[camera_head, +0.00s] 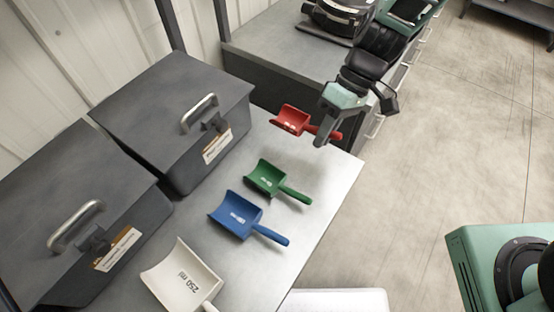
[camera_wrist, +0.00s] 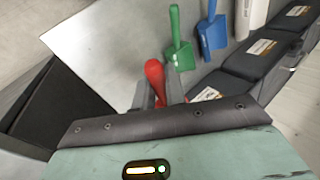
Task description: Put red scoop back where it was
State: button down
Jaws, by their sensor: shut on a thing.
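The red scoop (camera_head: 291,120) is at the far end of the metal table (camera_head: 335,172), its pan toward the lidded bins and its handle toward the table's right edge. My gripper (camera_head: 326,135) is shut on its red handle, which also shows between the fingers in the wrist view (camera_wrist: 155,78). The scoop's pan is hidden in the wrist view. I cannot tell whether the scoop touches the table or hangs just above it.
A green scoop (camera_head: 268,178), a blue scoop (camera_head: 236,215) and a white scoop (camera_head: 180,278) lie in a row nearer the camera. Two dark lidded bins (camera_head: 170,105) (camera_head: 70,215) stand left. A grey-topped bench (camera_head: 275,45) stands behind. Open floor lies right.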

jog(key=shift+s+a+f, duration=0.1)
jog(key=shift+f, duration=0.05)
notch_tip(320, 180, down, 10)
jog(key=shift+r+p, duration=0.15)
jog(key=shift+p, duration=0.9)
jog(key=shift+f, duration=0.2)
jog(key=c, duration=1.7)
grip_release()
jog(key=shift+r, duration=0.1)
